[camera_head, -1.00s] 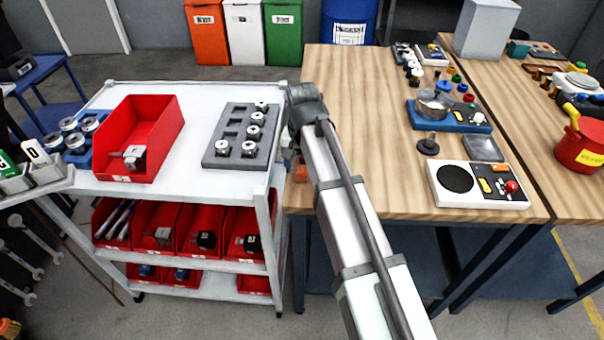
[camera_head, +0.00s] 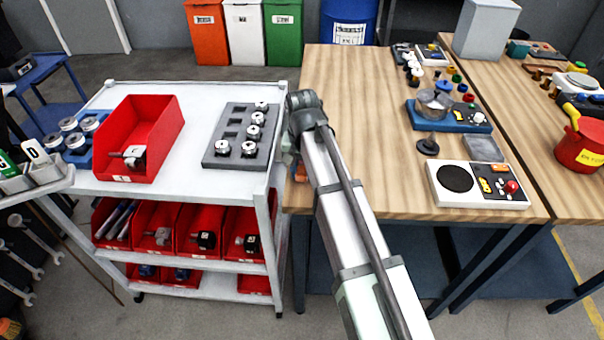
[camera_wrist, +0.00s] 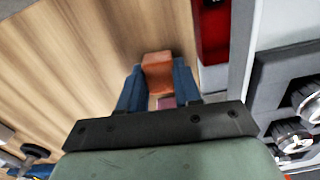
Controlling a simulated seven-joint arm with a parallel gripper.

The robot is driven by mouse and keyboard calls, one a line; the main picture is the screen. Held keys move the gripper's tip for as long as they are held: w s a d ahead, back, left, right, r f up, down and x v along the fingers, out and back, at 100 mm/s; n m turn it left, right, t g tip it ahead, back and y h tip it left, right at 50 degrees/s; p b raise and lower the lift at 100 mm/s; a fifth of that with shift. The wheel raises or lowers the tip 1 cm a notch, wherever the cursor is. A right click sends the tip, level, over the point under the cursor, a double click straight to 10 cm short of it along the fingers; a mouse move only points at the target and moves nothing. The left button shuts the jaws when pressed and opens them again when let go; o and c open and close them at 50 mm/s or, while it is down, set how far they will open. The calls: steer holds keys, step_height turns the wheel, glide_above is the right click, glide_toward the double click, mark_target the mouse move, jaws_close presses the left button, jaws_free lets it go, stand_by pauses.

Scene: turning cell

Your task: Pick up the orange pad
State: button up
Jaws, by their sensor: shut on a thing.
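The orange pad (camera_wrist: 158,70) shows in the wrist view as a small orange block between the two blue fingers of my gripper (camera_wrist: 159,84). My gripper is shut on it, with a finger on each side. A small reddish-purple patch shows just below the pad, between the fingers. In the head view my arm hides most of the gripper and pad, near the left edge of the wooden table (camera_head: 350,110). I cannot tell whether the pad touches the table.
A white cart (camera_head: 205,100) stands close on the left, with a grey holder (camera_head: 222,150) of metal parts and a red bin (camera_head: 165,115). A white panel (camera_head: 450,197) and a blue-based device (camera_head: 425,120) are at the table's right. The table's middle is clear.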

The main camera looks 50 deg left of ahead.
mark_target(302, 170)
step_height(302, 170, up, 10)
steer(key=shift+f, duration=0.1)
stand_by(0.7)
